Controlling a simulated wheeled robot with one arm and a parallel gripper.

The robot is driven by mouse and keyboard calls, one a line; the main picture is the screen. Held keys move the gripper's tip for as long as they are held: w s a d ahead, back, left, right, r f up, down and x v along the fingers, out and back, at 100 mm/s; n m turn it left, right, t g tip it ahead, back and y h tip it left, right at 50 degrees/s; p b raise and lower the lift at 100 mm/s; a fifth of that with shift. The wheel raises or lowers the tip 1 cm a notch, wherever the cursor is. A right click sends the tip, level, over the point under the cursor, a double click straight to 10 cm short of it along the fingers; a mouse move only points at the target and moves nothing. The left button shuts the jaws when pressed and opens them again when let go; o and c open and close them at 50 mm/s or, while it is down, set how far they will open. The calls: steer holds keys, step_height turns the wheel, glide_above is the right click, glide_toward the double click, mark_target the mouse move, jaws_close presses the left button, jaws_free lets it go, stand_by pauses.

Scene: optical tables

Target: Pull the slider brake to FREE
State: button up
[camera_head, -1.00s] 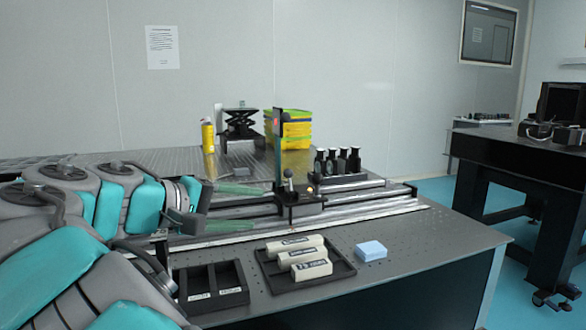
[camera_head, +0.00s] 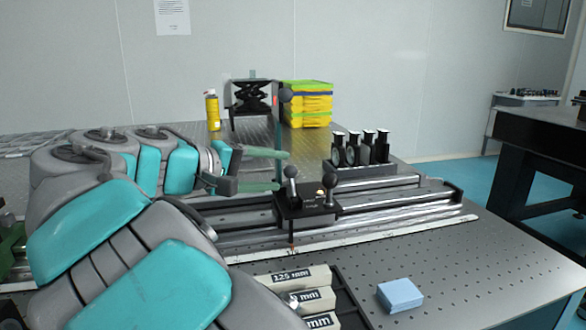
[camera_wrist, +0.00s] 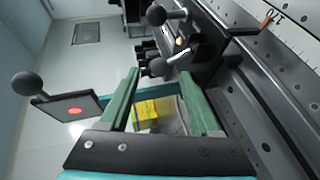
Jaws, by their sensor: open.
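The slider carriage (camera_head: 310,206) is a black block on the long rail in the head view; it also shows in the wrist view (camera_wrist: 207,48). I cannot tell which is the brake, and no FREE marking is readable.
A dark upright post (camera_head: 277,115) with a ball knob stands behind the carriage. A rack of black optic holders (camera_head: 358,165) stands right of it. A blue block (camera_head: 400,296) and white labelled blocks (camera_head: 292,279) lie in front. Yellow bins (camera_head: 307,106) stand behind.

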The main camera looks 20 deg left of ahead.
mark_target(285, 171)
steer(key=x, duration=0.5)
jaws_close()
stand_by(0.5)
